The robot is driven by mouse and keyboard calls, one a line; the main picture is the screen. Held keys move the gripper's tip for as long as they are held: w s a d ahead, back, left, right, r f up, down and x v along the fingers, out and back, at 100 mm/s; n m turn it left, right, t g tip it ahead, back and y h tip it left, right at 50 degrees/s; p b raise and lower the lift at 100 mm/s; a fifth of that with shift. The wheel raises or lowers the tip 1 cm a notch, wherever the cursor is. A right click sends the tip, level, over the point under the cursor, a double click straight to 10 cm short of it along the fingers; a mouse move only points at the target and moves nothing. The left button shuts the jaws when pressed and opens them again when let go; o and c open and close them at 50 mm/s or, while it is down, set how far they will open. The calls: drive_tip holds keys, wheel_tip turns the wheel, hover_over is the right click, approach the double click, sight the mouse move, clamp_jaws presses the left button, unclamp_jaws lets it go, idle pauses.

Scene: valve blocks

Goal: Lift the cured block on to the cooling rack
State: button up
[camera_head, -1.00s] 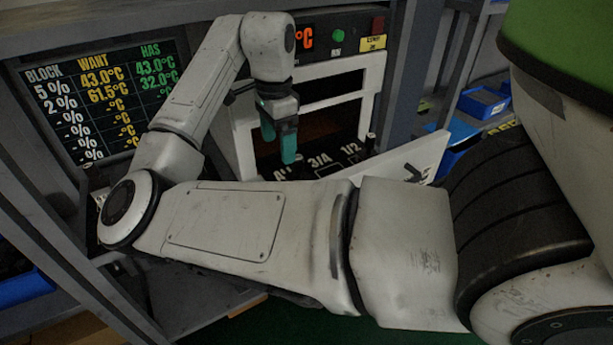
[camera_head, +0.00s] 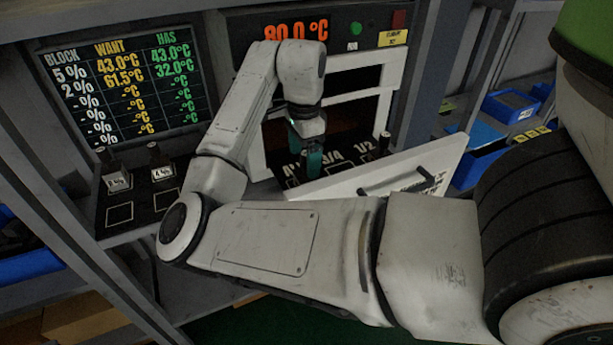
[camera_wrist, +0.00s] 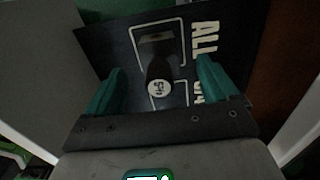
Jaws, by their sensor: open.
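In the wrist view, a dark upright post with a round white cap marked 5 and a percent-like sign (camera_wrist: 159,88) stands between my open teal fingers, apart from both. I take it for the block's top; its body is hard to make out. It stands on a dark panel with white outlines and the letters ALL (camera_wrist: 204,40). My gripper (camera_wrist: 160,80) is over it. In the head view, my gripper (camera_head: 313,160) points down over the panel marked with fractions (camera_head: 335,157), in front of the oven opening. I cannot tell which surface is the cooling rack.
A white door (camera_head: 400,172) with a dark handle stands open right of the gripper. The oven display (camera_head: 296,31) reads 80.0 °C. Two labelled blocks (camera_head: 117,180) (camera_head: 162,171) stand on a dark panel at left, with empty outlined squares. A board (camera_head: 120,82) lists temperatures.

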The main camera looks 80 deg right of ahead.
drive_tip(key=f, duration=0.4)
drive_tip(key=shift+s+f, duration=0.15)
drive_tip(key=shift+s, duration=0.1)
drive_tip(key=shift+d, duration=0.1)
drive_tip(key=c, duration=1.2)
drive_tip(key=shift+c, duration=0.7)
